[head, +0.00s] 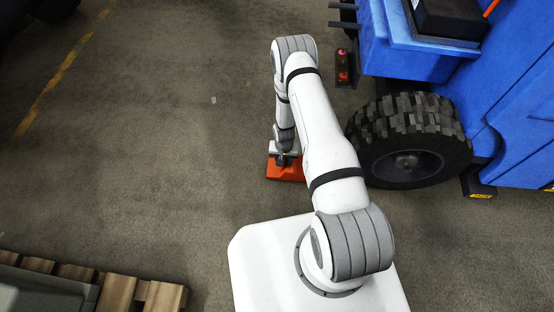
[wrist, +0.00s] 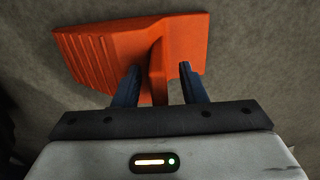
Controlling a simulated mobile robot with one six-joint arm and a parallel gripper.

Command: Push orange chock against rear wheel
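The orange chock (head: 287,173) lies on the floor to the left of the blue vehicle's black wheel (head: 402,118), with a clear gap between them. My gripper (head: 284,160) is low over the chock, hiding part of it. In the wrist view the chock (wrist: 100,52) has a ribbed sloping face at left and a raised upright rib in the middle. The two dark fingers of my gripper (wrist: 158,78) are apart, one on each side of that rib. Dark gaps show between the fingers and the rib, so the gripper looks open around it.
The blue vehicle (head: 520,110) fills the right side. A small red-lit fixture (head: 343,66) is at its left edge. A wooden pallet (head: 140,293) lies at bottom left. The floor at left is bare, with a worn yellow line (head: 62,70).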

